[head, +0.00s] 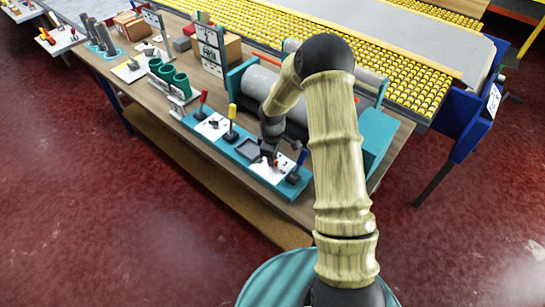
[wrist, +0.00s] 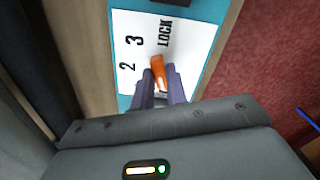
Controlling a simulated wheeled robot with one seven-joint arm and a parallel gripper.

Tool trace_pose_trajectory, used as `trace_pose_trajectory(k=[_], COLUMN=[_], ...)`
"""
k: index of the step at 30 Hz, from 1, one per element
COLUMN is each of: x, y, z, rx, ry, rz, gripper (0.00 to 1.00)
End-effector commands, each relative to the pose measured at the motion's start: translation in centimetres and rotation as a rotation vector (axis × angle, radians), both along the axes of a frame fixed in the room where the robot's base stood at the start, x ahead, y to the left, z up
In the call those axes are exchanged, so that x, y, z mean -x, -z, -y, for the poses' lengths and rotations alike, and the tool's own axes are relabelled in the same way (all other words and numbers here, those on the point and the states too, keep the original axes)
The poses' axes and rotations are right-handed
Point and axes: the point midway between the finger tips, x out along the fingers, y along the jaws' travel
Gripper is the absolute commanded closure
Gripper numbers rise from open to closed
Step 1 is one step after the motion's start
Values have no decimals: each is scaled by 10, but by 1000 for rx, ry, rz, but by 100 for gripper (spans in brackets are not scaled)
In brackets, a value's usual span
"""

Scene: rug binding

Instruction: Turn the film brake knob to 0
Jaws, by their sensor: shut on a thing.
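The film brake knob (wrist: 158,72) shows in the wrist view as an orange piece between my fingertips. It stands over a white dial plate (wrist: 128,30) printed with 2, 3 and LOCK. Its upper end in the picture points towards the gap between 3 and LOCK. No 0 is readable; the lower part of the dial is hidden by my gripper (wrist: 160,88). My gripper is shut on the knob. In the head view, my gripper (head: 268,158) reaches down to the white plate (head: 262,171) at the right part of the teal panel (head: 228,148).
On the same panel stand a red-handled lever (head: 202,101) and a yellow-handled lever (head: 232,118). A grey roll (head: 258,84) lies behind it. Green cups (head: 178,84) stand to the left. A yellow roller conveyor (head: 405,88) runs behind the bench. The red floor in front is clear.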

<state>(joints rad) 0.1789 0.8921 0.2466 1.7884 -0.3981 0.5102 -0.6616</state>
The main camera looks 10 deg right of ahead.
Motion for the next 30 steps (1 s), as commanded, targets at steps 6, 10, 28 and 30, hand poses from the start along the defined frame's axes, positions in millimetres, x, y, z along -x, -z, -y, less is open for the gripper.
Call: trace_pose_trajectory(k=[6, 10, 28, 30], x=[-1, -1, -1, -1], y=[-1, -1, -18, -29], z=[1, 1, 1, 1], rx=[2, 2, 1, 1], ry=[-4, -4, 0, 0], rz=[3, 2, 4, 5], gripper=[100, 80, 64, 64])
